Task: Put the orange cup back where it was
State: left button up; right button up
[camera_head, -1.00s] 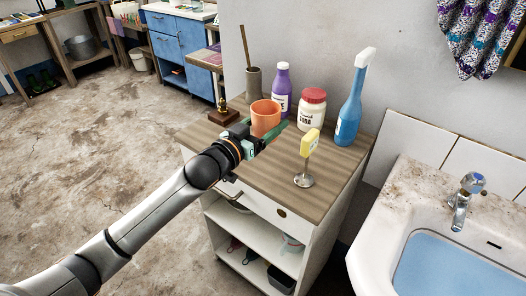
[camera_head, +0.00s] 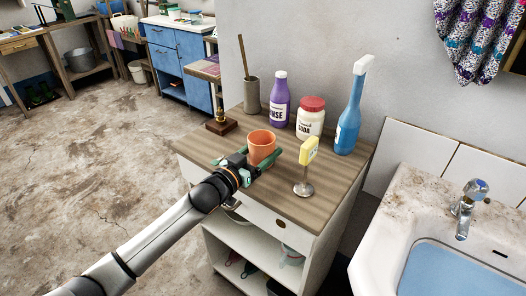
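The orange cup (camera_head: 262,147) stands upright on the wooden top of the small cabinet (camera_head: 318,207), near its middle left. My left gripper (camera_head: 259,158) reaches in from the left, low over the top, with its green fingers spread around the near part of the cup. One finger lies along the cup's right front side; the other shows to its left. The fingers look open, with the cup between them. The cup's lower front is partly hidden by the gripper. My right gripper is not in view.
Behind the cup stand a purple bottle (camera_head: 279,102), a red-lidded soda jar (camera_head: 310,119) and a blue bottle (camera_head: 348,120). A yellow card on a metal stand (camera_head: 304,186) is close on the right. A brass-topped wooden block (camera_head: 221,126) and a grey holder (camera_head: 252,96) stand behind left.

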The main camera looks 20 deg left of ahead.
pick_arm(q)
jog(key=o, duration=1.4)
jog(key=shift+r, duration=0.15)
jog(key=p+v, duration=0.1)
jog(key=v, duration=0.9)
jog(key=shift+s, duration=0.15)
jog(key=shift+v, duration=0.85)
